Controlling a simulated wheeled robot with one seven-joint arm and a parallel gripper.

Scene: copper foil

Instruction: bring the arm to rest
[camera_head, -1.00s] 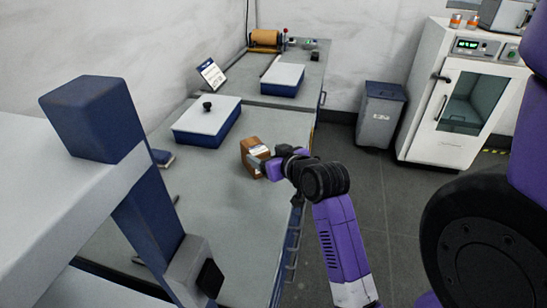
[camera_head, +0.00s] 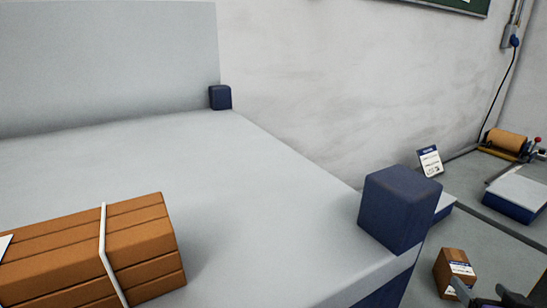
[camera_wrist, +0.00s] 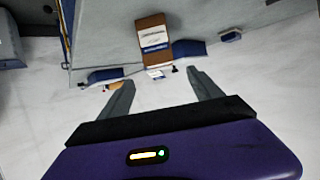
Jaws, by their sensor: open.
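My gripper (camera_wrist: 160,84) is open in the wrist view, with nothing between its two fingers. A brown block with white labels (camera_wrist: 153,37) stands beyond the fingertips, apart from them. In the head view only part of my gripper (camera_head: 497,295) shows at the lower right corner, just right of the same brown block (camera_head: 456,268), which stands on the grey bench. The rest of my arm is out of the head view.
A pale worktop (camera_head: 250,200) with dark blue corner posts (camera_head: 398,210) fills the left and middle. A strapped brown stack (camera_head: 85,250) lies on it. On the bench are a blue case with a light lid (camera_head: 515,200), a small sign (camera_head: 430,160) and a copper-coloured roll (camera_head: 507,140).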

